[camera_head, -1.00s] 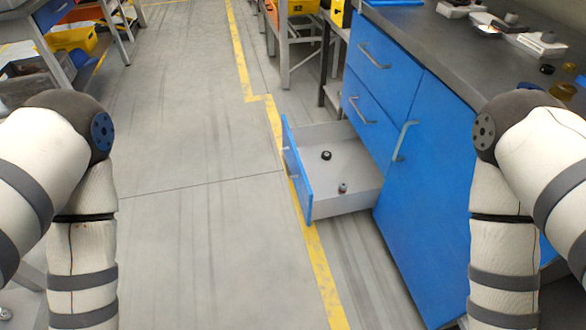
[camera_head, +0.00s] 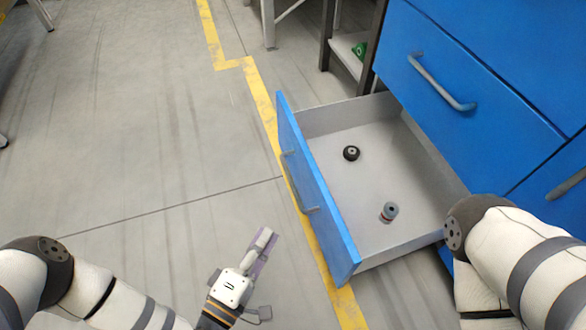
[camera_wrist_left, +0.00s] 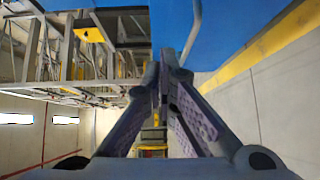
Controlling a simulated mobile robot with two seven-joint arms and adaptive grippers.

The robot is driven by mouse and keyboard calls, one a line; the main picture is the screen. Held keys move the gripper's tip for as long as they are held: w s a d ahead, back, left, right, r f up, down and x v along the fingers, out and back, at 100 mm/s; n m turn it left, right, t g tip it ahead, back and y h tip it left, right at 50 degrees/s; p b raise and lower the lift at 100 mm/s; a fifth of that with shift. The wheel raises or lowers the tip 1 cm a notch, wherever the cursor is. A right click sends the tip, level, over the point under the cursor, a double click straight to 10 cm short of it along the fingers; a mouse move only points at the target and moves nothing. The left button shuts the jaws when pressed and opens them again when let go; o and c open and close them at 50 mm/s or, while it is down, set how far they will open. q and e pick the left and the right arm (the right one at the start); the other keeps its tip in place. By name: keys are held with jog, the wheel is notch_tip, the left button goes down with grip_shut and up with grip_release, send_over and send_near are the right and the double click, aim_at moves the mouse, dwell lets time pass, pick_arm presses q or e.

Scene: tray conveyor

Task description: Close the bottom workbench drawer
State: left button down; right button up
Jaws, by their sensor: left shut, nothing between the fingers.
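The bottom workbench drawer (camera_head: 430,160) stands pulled out, with its blue front (camera_head: 325,208) facing left and a grey handle (camera_head: 297,182) on it. Inside lie a black round part (camera_head: 351,153) and a small grey cylinder (camera_head: 389,212). My left gripper (camera_head: 266,239) is shut and empty, to the left of the drawer front and apart from it. In the left wrist view, its fingers (camera_wrist_left: 163,78) meet at the tips, with a blue surface (camera_wrist_left: 235,28) and a grey handle bar (camera_wrist_left: 193,30) beyond. My right gripper is out of view.
The blue workbench cabinet (camera_head: 480,85) rises at the right, with a shut drawer above the open one. A metal-framed stand (camera_head: 330,38) is behind it.

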pick_arm(q)
jog(key=w, duration=0.2)
jog(key=b, duration=0.3)
send_near(312, 174)
jog(key=w, duration=0.4)
jog(key=shift+d, duration=1.15)
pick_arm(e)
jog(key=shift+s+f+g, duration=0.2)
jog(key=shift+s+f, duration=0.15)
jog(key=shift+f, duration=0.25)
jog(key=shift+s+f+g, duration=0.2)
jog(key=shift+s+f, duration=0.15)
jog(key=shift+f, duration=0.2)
